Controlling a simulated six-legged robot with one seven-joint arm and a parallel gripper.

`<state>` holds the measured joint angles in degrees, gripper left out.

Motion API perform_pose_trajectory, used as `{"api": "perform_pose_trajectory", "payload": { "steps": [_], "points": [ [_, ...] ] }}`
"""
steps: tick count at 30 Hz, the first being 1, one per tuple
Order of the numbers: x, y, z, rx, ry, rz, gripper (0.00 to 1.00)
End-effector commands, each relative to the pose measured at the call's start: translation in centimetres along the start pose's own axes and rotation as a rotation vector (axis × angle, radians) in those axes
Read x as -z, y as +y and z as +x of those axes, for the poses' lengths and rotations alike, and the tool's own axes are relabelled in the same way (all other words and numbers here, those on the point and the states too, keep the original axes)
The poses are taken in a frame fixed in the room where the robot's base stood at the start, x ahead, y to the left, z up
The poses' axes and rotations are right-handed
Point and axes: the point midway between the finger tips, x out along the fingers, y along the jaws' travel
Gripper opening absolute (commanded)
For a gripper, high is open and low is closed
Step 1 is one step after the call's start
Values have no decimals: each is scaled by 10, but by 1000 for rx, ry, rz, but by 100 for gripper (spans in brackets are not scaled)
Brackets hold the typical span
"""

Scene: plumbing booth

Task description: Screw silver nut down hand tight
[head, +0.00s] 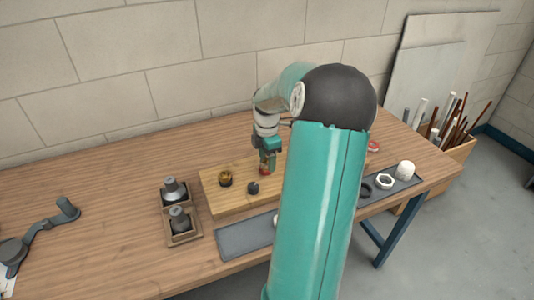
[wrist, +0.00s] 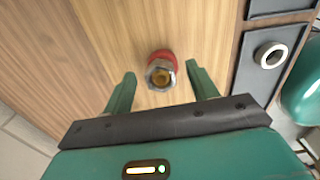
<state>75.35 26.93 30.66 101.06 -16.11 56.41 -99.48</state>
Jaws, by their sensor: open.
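The silver nut (wrist: 160,74) shows in the wrist view as a hexagonal ring around a brass-coloured centre, with a red part (wrist: 160,57) around and below it. How far down the nut sits cannot be told. My gripper (wrist: 161,71) is open, with one finger to each side of the nut and a visible gap on both sides. In the head view my gripper (head: 267,158) points down over the wooden board (head: 222,206), just above the red part (head: 265,171); the nut is too small to make out there.
A brass fitting (head: 226,178) and a dark knob (head: 253,188) stand on the board. Two wooden holders with grey fittings (head: 180,222) are to the left. A dark tray at right carries a black ring, a white hex nut (head: 385,181) and a white cap (head: 405,170). My arm hides the middle.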

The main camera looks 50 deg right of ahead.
Motion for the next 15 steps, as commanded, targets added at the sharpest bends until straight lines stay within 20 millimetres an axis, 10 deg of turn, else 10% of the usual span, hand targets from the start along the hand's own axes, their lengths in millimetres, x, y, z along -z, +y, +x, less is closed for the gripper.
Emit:
{"api": "perform_pose_trajectory", "payload": {
  "steps": [3, 11, 15],
  "points": [
    [0, 0, 0, 0, 0, 0, 58],
    [0, 0, 0, 0, 0, 0, 9],
    [1, 0, 0, 0, 0, 34, 9]
  ]
}}
